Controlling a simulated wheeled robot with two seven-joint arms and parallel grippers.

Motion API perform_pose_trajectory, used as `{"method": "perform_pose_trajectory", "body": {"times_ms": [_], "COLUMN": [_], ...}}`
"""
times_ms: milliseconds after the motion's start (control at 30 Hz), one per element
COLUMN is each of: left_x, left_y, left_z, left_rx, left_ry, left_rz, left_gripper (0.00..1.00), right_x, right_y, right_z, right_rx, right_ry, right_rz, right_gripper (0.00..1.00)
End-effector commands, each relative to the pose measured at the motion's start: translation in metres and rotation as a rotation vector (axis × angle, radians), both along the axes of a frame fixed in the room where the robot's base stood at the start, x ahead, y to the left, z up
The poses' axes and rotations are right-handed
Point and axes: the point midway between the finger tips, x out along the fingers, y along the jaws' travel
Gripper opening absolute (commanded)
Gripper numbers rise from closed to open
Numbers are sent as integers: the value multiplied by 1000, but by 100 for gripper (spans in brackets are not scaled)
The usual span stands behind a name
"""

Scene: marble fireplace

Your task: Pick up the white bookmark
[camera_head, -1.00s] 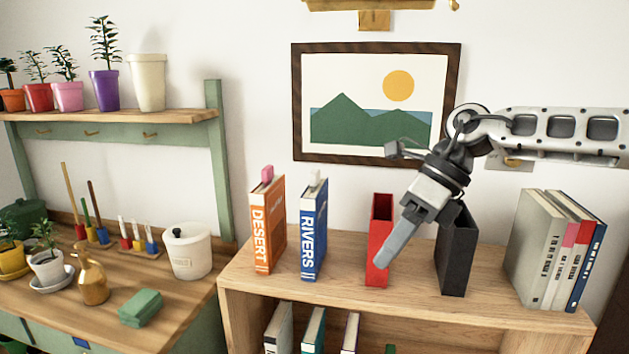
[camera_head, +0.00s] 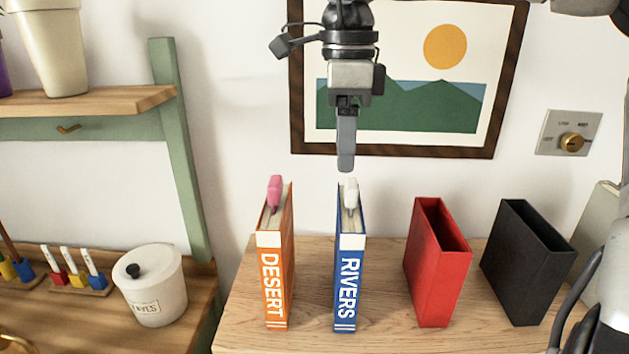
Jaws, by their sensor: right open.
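The white bookmark (camera_head: 351,194) sticks up out of the top of the blue RIVERS book (camera_head: 350,274), which stands upright on the wooden shelf top (camera_head: 310,325). My right gripper (camera_head: 346,165) points down just above the bookmark in the picture, apart from it. It is open and empty; its fingers overlap from this angle, so the gap between them is hidden. The pink bookmark (camera_head: 275,192) sticks out of the orange DESERT book (camera_head: 274,274) to the left. My left gripper is not in view.
A red holder (camera_head: 436,272) and a black holder (camera_head: 525,270) stand open-topped to the right. A framed picture (camera_head: 405,140) and a wall dial (camera_head: 571,141) are behind. A white lidded jar (camera_head: 152,288) is at left. My arm covers the right edge.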

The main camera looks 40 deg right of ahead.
Motion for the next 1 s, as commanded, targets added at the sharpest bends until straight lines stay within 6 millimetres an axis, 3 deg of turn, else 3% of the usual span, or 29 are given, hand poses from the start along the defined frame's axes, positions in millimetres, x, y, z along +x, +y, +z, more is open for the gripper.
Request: {"method": "perform_pose_trajectory", "body": {"times_ms": [500, 833, 1000], "left_x": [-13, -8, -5], "left_y": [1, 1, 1], "left_z": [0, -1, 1], "left_rx": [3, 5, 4], "left_ry": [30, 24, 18], "left_rz": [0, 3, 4], "left_gripper": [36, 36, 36], "right_x": [0, 0, 0], "right_y": [-10, -9, -9], "right_z": [-64, -72, -72], "right_rx": [3, 2, 2], "right_ry": [3, -1, -1], "right_rz": [-1, -2, -2], "right_gripper": [65, 65, 18]}}
